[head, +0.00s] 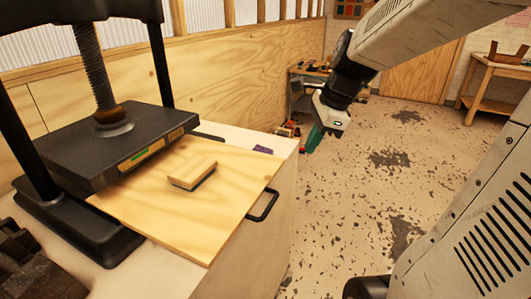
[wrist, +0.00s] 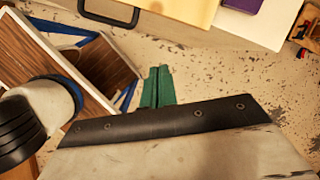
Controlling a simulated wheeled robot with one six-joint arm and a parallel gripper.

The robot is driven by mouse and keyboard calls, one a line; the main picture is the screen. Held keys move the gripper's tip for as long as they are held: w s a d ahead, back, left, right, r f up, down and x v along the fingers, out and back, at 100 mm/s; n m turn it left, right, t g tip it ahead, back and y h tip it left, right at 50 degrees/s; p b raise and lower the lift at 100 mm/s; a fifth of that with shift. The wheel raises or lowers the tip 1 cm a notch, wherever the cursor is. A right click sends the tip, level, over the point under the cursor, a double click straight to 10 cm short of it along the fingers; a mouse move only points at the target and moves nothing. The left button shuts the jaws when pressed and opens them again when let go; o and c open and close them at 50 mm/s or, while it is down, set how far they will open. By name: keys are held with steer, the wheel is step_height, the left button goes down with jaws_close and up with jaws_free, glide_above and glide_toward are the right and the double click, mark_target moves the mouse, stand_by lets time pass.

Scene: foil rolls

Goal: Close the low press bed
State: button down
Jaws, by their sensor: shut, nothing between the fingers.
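The low press bed (head: 225,215) is a pale wooden board, drawn out from under the black press plate (head: 110,145) and reaching past the stand's edge. A black handle (head: 263,206) sits on its right end. The handle (wrist: 110,14) and bed (wrist: 175,10) also show at the top of the wrist view. A light wooden block with a green underside (head: 192,173) lies on the bed. My gripper (head: 314,138) is shut and empty, beyond the handle, above the floor and apart from the bed. Its green fingers (wrist: 157,86) are together in the wrist view.
The press has a tall screw (head: 92,68) and dark posts. A purple item (head: 263,150) lies on the white stand top (head: 230,137) behind the bed. A cluttered shelf (head: 300,85) stands farther back. The speckled floor (head: 370,200) right of the stand is open.

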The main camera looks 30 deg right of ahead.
steer(key=w+d+f+m, duration=0.1)
steer(key=w+d+m, duration=0.2)
steer(key=d+m, duration=0.25)
steer(key=w+a+f, duration=0.4)
steer(key=w+f, duration=0.2)
steer(key=f, duration=0.3)
steer(key=shift+a+f+t, duration=0.3)
steer(key=shift+t, duration=0.1)
steer(key=shift+w+m, duration=0.2)
steer(key=shift+m, duration=0.05)
